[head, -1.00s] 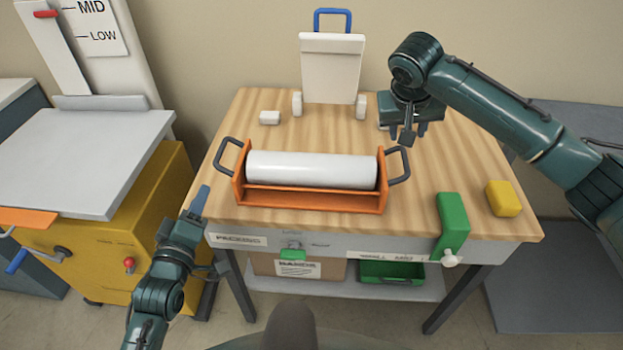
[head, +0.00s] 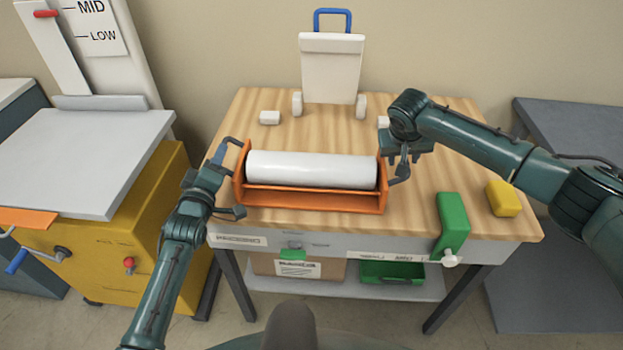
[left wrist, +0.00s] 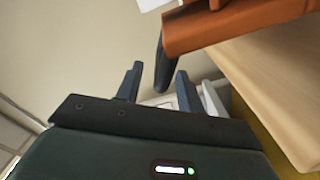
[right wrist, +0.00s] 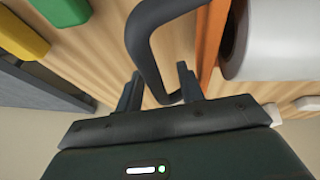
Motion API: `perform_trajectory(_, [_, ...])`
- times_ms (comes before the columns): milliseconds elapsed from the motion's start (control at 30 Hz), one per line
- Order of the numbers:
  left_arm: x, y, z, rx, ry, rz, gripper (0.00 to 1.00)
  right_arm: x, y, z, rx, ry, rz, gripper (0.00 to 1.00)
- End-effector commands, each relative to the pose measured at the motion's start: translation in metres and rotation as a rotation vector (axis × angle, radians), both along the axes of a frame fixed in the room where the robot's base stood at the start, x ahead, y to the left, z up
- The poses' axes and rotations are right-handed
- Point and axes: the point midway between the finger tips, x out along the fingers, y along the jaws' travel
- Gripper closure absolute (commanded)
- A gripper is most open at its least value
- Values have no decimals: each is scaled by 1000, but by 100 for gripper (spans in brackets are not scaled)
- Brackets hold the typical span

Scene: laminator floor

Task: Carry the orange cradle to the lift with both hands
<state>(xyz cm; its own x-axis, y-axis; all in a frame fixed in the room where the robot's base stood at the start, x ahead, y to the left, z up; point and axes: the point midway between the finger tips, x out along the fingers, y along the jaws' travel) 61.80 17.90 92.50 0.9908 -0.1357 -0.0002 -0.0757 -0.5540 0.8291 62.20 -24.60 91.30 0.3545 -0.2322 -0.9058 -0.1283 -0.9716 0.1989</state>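The orange cradle (head: 312,200) sits on the wooden table with a white roll (head: 312,169) in it. It has a dark loop handle at each end. My left gripper (head: 226,180) is at its left end. In the left wrist view, the open fingers (left wrist: 158,85) have the left handle (left wrist: 163,62) between their tips. My right gripper (head: 402,160) is at the right end. In the right wrist view, its open fingers (right wrist: 159,88) stand either side of the right handle (right wrist: 140,48). The lift's grey platform (head: 80,150) is at the left, empty.
A yellow cabinet (head: 130,225) with a blue-handled crank stands under the platform.

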Motion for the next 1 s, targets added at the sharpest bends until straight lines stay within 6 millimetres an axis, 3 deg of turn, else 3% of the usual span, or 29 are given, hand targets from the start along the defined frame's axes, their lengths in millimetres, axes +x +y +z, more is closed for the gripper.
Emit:
perform_trajectory(400, [6, -1, 0, 0, -1, -1, 63, 2, -2, -6, 0, 0, 1, 63])
perform_trajectory(833, [5, -1, 0, 0, 1, -1, 98, 2, -2, -5, -1, 0, 0, 98])
perform_trajectory(1000, [5, -1, 0, 1, 0, -1, 100, 2, -2, -5, -1, -1, 0, 100])
